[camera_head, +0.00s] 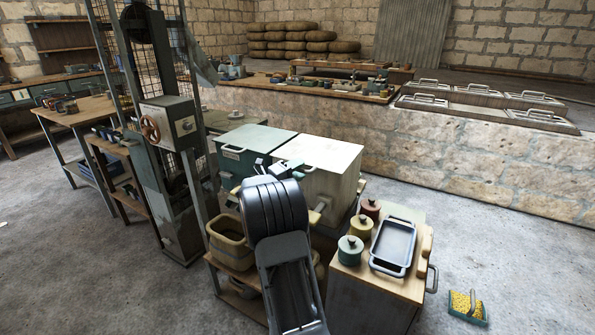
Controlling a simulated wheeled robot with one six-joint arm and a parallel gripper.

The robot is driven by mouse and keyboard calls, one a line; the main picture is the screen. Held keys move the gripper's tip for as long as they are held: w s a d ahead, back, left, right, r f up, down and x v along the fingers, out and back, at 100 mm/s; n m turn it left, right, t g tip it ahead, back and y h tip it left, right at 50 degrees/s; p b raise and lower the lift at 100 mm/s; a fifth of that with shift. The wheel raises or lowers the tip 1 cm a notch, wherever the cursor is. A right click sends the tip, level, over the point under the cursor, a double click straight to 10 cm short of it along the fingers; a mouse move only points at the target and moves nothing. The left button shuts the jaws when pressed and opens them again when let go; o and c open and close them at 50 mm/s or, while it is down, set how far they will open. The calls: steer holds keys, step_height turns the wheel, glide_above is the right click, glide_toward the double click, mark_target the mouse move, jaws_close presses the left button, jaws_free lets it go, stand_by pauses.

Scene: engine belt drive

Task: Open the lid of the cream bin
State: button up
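The cream bin (342,187) stands upright in the middle of the view, with its flat pale lid (322,153) lying shut on top. A handle (316,214) shows low on its front, and part of that front is hidden behind my black arm. My gripper (284,168) is at the bin's front left top edge, beyond the arm's dark rounded link. It is small and partly hidden, so I cannot tell whether its fingers are open or whether it touches the lid.
A teal bin (251,137) stands close on the cream bin's left. At right, a low cabinet (375,290) holds several lidded pots and a blue-grey tray (393,244). Tan baskets (231,240) sit at front left. A tall belt machine (168,115) stands further left.

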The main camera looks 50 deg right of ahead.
steer(key=shift+c, duration=0.3)
jaws_close()
